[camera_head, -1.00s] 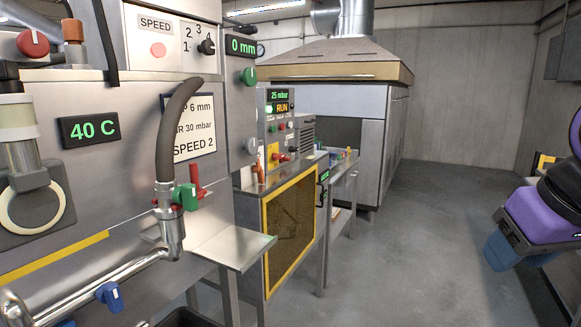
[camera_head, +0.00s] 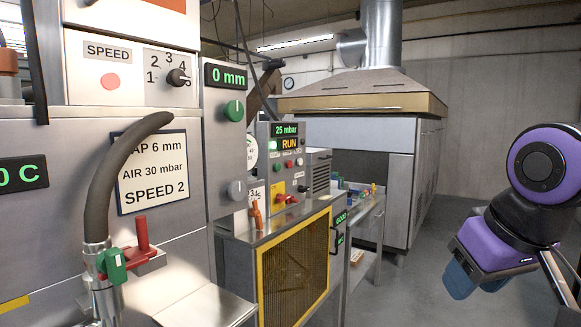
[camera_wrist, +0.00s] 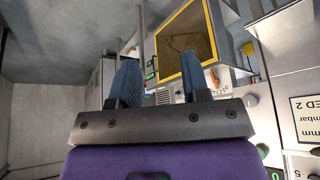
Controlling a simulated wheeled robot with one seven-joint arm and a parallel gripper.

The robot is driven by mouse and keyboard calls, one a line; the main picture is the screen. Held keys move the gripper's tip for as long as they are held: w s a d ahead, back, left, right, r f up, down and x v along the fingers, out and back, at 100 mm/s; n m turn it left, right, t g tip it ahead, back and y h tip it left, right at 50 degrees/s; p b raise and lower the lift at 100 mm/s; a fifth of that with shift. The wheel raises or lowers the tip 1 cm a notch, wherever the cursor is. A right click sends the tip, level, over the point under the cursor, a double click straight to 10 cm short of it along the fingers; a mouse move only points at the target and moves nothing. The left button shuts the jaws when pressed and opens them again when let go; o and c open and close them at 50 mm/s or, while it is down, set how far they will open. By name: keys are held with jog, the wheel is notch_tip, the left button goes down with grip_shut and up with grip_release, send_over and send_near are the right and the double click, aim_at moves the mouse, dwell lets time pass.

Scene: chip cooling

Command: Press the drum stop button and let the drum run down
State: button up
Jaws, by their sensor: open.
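A round pale red button (camera_head: 110,82) sits under the SPEED label on the steel cabinet in the head view. A dial (camera_head: 177,77) with numbers is to its right. A second panel (camera_head: 286,160) shows 25 mbar and RUN, with small coloured buttons below. No label reads "drum stop", so I cannot tell which button it is. The drum is not clearly visible. My gripper (camera_head: 467,272) hangs at the right, far from both panels. In the wrist view my gripper (camera_wrist: 160,84) has its two blue fingers apart with nothing between them.
A hose with a red and green valve (camera_head: 118,258) stands in front of the cabinet. A yellow-framed mesh guard (camera_head: 294,267) is below the second panel. A hooded steel unit (camera_head: 360,135) is behind. Open floor (camera_head: 420,285) lies between the benches and my arm.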

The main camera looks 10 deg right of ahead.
grip_shut()
dwell(1.6)
